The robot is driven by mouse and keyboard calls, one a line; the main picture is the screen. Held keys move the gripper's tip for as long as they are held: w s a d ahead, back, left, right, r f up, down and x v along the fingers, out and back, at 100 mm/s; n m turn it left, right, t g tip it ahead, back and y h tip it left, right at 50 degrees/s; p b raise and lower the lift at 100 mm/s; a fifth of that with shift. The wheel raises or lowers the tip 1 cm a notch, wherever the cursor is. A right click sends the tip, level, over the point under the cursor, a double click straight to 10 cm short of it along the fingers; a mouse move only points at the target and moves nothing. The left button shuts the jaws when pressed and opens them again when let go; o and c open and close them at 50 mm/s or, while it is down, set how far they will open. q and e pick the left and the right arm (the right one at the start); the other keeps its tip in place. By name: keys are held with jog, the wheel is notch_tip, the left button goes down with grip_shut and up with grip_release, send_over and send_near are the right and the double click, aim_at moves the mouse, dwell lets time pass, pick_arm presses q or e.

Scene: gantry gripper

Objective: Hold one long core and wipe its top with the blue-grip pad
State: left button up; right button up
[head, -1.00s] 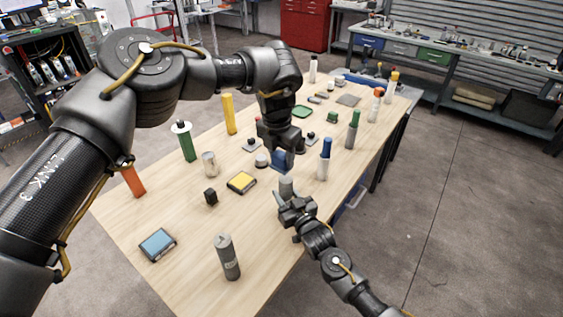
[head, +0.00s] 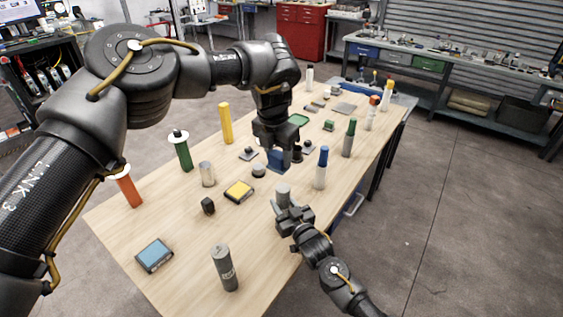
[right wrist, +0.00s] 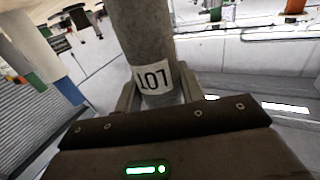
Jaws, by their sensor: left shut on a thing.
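A grey long core (head: 283,191) stands upright near the table's front edge. My right gripper (head: 290,211) has its fingers on both sides of it. The pad's underside is hidden. Another grey labelled core (head: 224,268) stands at the near end of the table.
A blue-topped white cylinder (head: 321,170) stands right of the held core. The near-middle wood is clear.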

jog(key=o, duration=0.6)
jog(key=shift+c, duration=0.2)
jog(key=shift+s, duration=0.1)
jog(key=v, duration=1.2)
